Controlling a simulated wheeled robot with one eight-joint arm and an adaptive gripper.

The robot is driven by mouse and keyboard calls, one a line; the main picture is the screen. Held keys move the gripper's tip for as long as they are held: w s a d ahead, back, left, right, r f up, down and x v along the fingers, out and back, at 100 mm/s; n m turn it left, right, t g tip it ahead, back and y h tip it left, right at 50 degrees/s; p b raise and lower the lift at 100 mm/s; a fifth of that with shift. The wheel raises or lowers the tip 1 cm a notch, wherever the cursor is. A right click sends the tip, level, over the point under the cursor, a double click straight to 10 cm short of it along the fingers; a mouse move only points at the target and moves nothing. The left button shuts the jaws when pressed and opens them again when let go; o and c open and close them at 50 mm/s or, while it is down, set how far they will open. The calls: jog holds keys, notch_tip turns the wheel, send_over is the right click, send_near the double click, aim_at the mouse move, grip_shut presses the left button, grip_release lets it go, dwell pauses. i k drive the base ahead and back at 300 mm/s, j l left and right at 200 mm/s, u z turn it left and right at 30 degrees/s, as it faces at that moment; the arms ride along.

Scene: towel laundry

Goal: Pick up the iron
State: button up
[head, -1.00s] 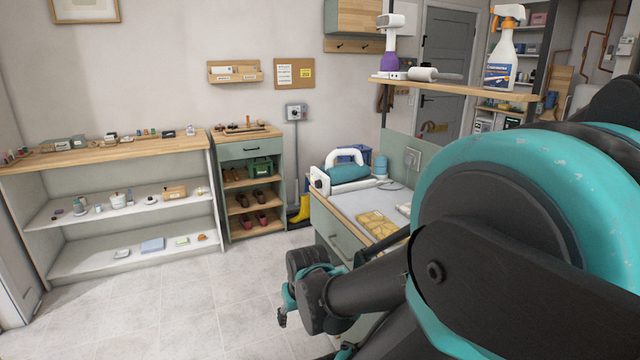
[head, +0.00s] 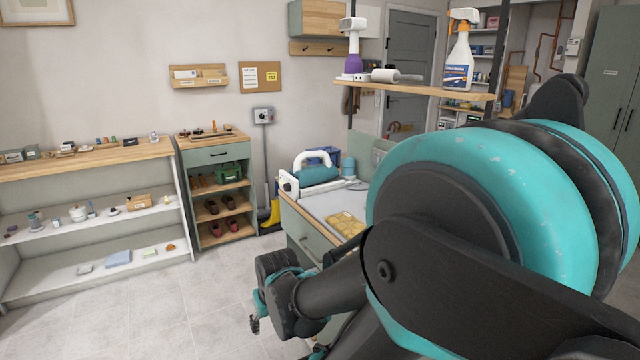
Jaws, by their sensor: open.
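A teal-bodied thing with an arched white handle, which looks like the iron (head: 316,175), sits at the far left end of the work counter (head: 318,205). A white box-like part with a dark knob (head: 288,185) is right beside it. My gripper (head: 256,322) is low in front of the counter, well below and nearer than the iron, over the floor. It is open, and I see nothing in it. Its jaws show only small and partly. My large teal and black arm link covers the right part of the counter.
A yellow folded cloth (head: 345,224) lies on the counter. A shelf (head: 420,90) above holds a spray bottle (head: 459,55) and a purple-and-white device (head: 353,50). A shoe cabinet (head: 215,155) and a long shelf unit (head: 95,160) stand left. The tiled floor (head: 170,305) there is clear.

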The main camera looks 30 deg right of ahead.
aim_at(310, 175)
jog(key=i+j, duration=0.35)
jog(key=i, duration=0.2)
jog(key=i+j+z, duration=0.1)
jog(key=i+j, duration=0.25)
jog(key=i, duration=0.2)
jog(key=i+j, duration=0.4)
jog(key=i+z, duration=0.05)
jog(key=i, duration=0.1)
